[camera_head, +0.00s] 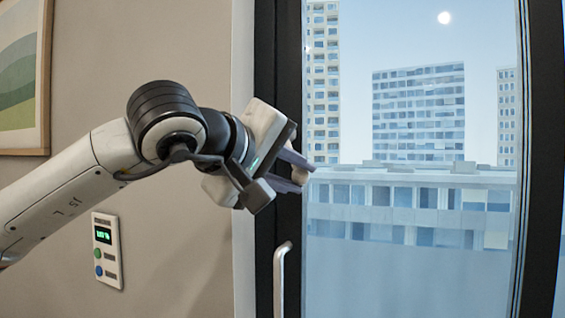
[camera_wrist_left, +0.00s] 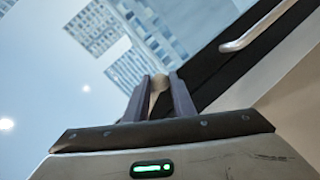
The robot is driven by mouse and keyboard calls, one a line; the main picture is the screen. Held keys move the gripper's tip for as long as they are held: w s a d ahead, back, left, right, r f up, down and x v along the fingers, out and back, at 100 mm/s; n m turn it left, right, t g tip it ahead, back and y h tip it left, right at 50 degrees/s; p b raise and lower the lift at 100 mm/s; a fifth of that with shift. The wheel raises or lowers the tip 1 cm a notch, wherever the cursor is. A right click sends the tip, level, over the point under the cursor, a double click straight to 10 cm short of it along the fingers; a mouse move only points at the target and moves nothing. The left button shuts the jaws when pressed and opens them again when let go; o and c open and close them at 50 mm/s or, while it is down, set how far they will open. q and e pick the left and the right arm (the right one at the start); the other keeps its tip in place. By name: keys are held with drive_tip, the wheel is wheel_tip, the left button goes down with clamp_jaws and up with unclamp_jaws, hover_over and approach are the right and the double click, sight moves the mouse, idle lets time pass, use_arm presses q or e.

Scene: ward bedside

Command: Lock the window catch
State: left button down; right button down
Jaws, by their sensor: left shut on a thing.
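The window (camera_head: 420,200) has a black frame (camera_head: 288,80). My left gripper (camera_head: 298,178) is at the left part of that frame, above the handle. Its fingers are shut on a small, pale, rounded piece, the window catch (camera_head: 301,174). In the left wrist view the catch (camera_wrist_left: 159,83) shows between the two finger ends (camera_wrist_left: 158,92). The fingers hide most of the catch, so I cannot tell whether it is locked. My right gripper is not in view.
A silver handle (camera_head: 282,278) stands out from the frame below my left gripper. A wall panel (camera_head: 107,250) with a green display and a framed picture (camera_head: 25,75) are on the wall at left.

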use_arm(q)
drive_tip(key=a+m, duration=0.1)
drive_tip(key=a+m+y, duration=0.1)
drive_tip(key=w+a+m+y, duration=0.1)
drive_tip(key=shift+w+f+m+t, duration=0.1)
drive_tip(key=shift+f+m+t, duration=0.2)
drive_tip(key=shift+a+r, duration=0.1)
drive_tip(key=shift+a, duration=0.05)
idle(0.5)
drive_tip(key=c, duration=1.5)
unclamp_jaws()
